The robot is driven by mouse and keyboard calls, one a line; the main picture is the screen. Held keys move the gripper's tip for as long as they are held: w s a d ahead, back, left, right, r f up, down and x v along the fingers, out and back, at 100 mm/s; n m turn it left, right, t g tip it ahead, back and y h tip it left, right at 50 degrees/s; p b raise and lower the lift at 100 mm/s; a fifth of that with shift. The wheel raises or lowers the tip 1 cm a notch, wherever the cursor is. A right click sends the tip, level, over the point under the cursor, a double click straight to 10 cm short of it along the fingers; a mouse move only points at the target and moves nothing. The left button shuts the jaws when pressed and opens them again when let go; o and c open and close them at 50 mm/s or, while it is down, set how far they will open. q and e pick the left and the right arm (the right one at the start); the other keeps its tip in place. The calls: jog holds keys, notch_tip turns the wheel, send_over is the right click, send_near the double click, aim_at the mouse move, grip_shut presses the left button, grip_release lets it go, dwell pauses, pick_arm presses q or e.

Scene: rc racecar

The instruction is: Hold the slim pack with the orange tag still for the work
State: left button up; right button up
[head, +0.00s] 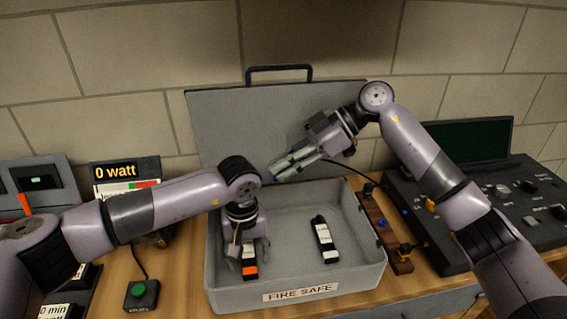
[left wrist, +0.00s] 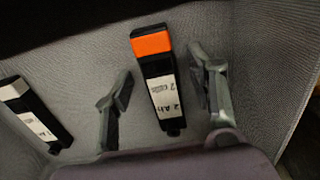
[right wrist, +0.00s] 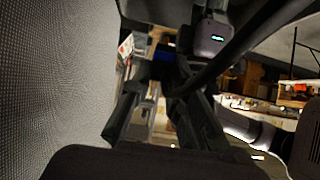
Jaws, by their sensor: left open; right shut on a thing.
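The slim pack with the orange tag (head: 249,268) lies in the grey fire-safe box; the left wrist view shows its orange end and white label (left wrist: 160,85). My left gripper (head: 243,252) is open above it, and its fingers (left wrist: 163,92) stand either side of the pack with gaps. In the head view the gripper hides the pack's far part. My right gripper (head: 279,172) is raised over the box's back left, shut on a small blue-ended lead (right wrist: 156,68) with a black cable. The fingers hide most of the lead.
A second black pack with a white tag (head: 325,240) lies to the right in the box (head: 232,299), whose lid stands open behind. A wooden strip with coloured connectors (head: 388,232) and a dark control console (head: 500,205) are at the right. A green button (head: 138,291) sits front left.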

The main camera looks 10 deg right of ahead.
pick_arm(q)
jog(key=shift+r, duration=0.1)
notch_tip(320, 180, up, 12)
dwell(0.4)
